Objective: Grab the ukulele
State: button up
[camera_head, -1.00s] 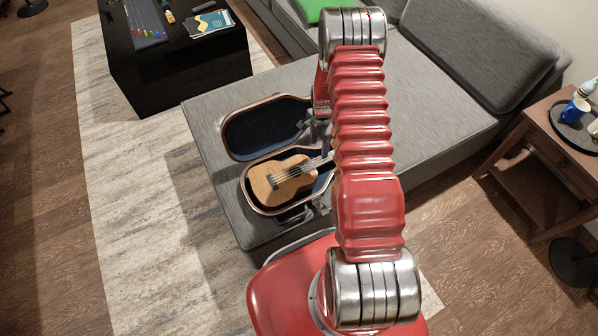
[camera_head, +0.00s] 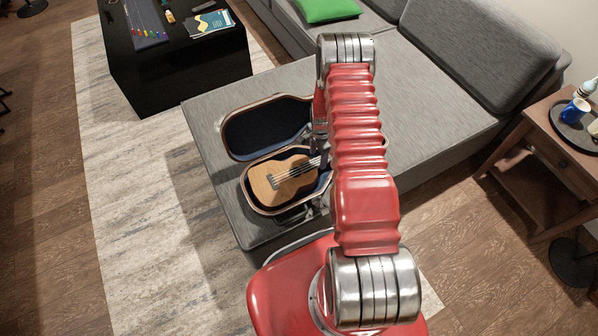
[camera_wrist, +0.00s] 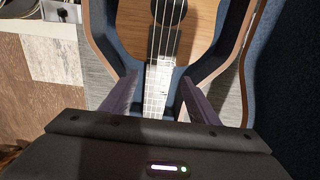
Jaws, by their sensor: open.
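The ukulele (camera_head: 281,183), with a tan wooden body, lies face up in its open case (camera_head: 243,203) on the grey sofa. Its neck runs toward the right, and its far end is hidden by my arm in the head view. In the wrist view, the ukulele's body (camera_wrist: 160,36) is at the top and its strings and neck run down the middle. My gripper (camera_wrist: 159,79) is open, with one finger on each side of the neck. A gap shows between the neck and each finger. I cannot tell how deep the fingers reach.
The case's dark-lined lid (camera_head: 262,128) stands open behind the ukulele. The case's walls are close outside my fingers in the wrist view. The grey sofa (camera_head: 225,95) carries the case. A black table (camera_head: 180,70) is at upper left, and a wooden side table (camera_head: 545,125) is at right.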

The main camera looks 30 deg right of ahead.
aim_at(318, 162)
jog(key=shift+f, duration=0.1)
jog(key=shift+s+d+f, duration=0.1)
jog(key=shift+f, duration=2.4)
jog(key=shift+c, duration=0.3)
grip_shut()
